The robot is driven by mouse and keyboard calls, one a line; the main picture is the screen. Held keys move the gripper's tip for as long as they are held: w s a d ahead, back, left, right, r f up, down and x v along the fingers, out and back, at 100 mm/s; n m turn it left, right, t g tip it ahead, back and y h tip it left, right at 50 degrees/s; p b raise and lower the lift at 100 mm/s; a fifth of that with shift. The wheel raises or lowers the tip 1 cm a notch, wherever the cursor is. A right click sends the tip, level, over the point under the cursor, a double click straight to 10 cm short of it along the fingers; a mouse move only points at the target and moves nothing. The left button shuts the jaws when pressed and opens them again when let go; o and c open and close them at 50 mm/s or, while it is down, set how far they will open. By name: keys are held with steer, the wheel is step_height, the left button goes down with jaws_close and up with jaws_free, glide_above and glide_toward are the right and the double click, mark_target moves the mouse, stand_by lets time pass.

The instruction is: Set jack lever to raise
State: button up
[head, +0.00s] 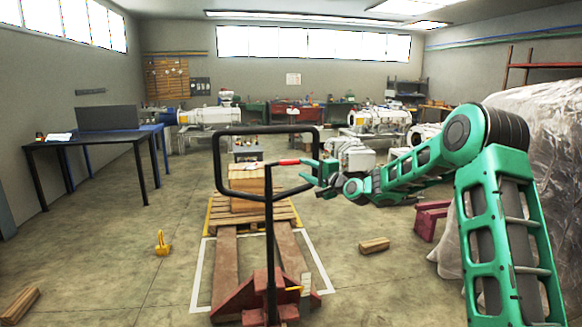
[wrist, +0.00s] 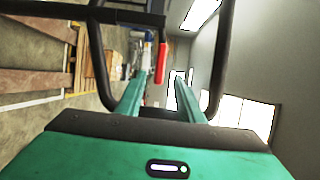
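The pallet jack (head: 238,296) stands upright in front of me, its black loop handle (head: 262,129) on a black shaft. The jack lever has a red grip (head: 289,162) and sits inside the loop, pointing right. My gripper (head: 305,171) is open and empty at the right side of the loop, close to the lever's tip. In the wrist view the red grip (wrist: 161,62) appears between and just beyond my two green fingers (wrist: 160,85). The black handle frame (wrist: 218,60) passes on both sides of them. I cannot tell exact depth or contact.
The jack's forks run under a wooden pallet (head: 282,212) carrying a cardboard box (head: 246,180). A wooden block (head: 374,245) and a yellow object (head: 161,243) lie on the floor. A dark table (head: 85,142) stands left; a plastic-wrapped stack (head: 548,125) is close on the right.

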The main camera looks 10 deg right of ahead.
mark_target(293, 164)
steer(key=x, duration=0.9)
steer(key=shift+w+a, duration=0.1)
steer(key=shift+w, duration=0.3)
